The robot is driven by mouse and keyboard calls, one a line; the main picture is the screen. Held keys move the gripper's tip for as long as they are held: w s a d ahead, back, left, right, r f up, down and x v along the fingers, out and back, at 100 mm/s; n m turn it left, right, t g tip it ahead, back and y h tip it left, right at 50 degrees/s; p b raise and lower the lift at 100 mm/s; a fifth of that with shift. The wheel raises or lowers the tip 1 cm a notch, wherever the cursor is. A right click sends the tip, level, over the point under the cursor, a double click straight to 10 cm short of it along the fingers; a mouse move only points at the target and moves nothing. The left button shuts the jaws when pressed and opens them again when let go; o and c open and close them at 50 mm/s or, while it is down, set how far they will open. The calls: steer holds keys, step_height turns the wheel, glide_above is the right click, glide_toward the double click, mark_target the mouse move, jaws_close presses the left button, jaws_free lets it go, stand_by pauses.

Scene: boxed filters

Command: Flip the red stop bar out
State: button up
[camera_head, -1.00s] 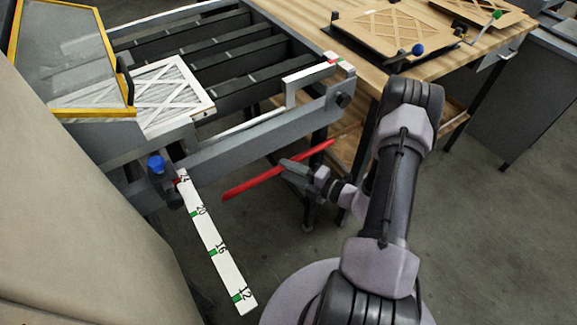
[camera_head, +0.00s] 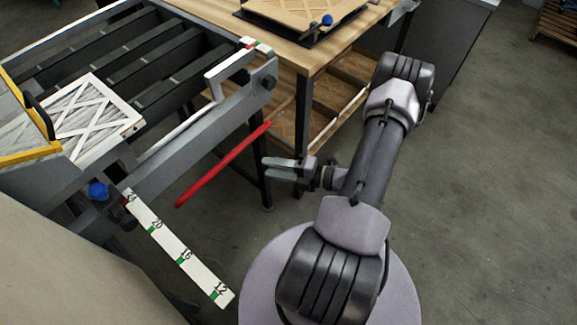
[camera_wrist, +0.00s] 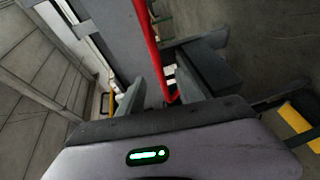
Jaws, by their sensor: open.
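The red stop bar (camera_head: 225,164) hangs along the near side of the conveyor's grey side rail (camera_head: 200,135), roughly parallel to it and a little below it in the picture. My gripper (camera_head: 266,169) is open and empty to the right of the bar, its fingers pointing left at it. A gap shows between the fingertips and the bar. In the wrist view the red bar (camera_wrist: 149,45) runs down the picture and passes between the two fingers (camera_wrist: 162,92) as seen from there. How deep it lies there I cannot tell.
A white scale strip (camera_head: 180,252) with green marks and a blue knob (camera_head: 98,191) stick out at the conveyor's near corner. A boxed filter (camera_head: 95,118) lies on the conveyor. A wooden workbench (camera_head: 300,50) stands behind.

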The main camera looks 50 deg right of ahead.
steer(key=v, duration=0.5)
steer(key=shift+p, duration=0.35)
steer(key=shift+w, duration=0.1)
